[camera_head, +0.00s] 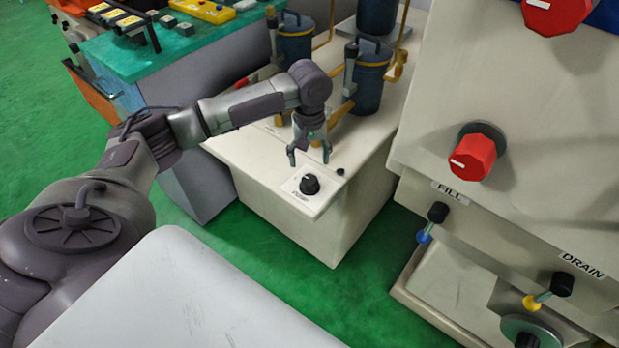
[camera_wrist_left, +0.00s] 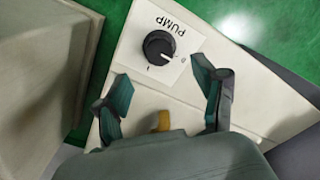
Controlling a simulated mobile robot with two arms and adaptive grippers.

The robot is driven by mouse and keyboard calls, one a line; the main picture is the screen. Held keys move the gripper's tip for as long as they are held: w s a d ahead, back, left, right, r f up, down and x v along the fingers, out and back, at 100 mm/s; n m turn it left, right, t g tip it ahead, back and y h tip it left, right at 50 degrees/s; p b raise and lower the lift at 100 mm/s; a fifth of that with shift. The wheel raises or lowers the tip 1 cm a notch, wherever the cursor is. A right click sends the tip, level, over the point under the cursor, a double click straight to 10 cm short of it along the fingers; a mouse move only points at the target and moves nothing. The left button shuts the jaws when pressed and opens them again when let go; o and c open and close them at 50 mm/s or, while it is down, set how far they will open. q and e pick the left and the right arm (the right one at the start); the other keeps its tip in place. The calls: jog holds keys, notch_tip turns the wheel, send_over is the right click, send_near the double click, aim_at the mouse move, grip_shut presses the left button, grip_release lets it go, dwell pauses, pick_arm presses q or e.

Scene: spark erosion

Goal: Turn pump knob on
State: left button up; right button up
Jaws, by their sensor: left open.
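The pump knob (camera_head: 310,184) is a round black knob on a white label plate, on the front corner of the cream pump cabinet (camera_head: 262,168). In the left wrist view the knob (camera_wrist_left: 159,46) sits beside the upside-down word PUMP, with its white pointer line toward the right. My left gripper (camera_head: 310,158) is open and empty just above and behind the knob, apart from it. In the left wrist view its two fingers (camera_wrist_left: 165,98) are spread wide, with the knob ahead of them and between their lines. My right gripper is not in view.
Blue filter canisters (camera_head: 368,75) with yellow pipes stand behind my left gripper. At right is a large cream machine (camera_head: 505,85) with a red knob (camera_head: 473,157) and FILL and DRAIN valves. Green floor lies between.

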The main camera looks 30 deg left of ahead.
aim_at(310, 179)
pick_arm(q)
notch_tip(310, 179, down, 8)
jog(key=shift+f, duration=0.1)
dwell(0.4)
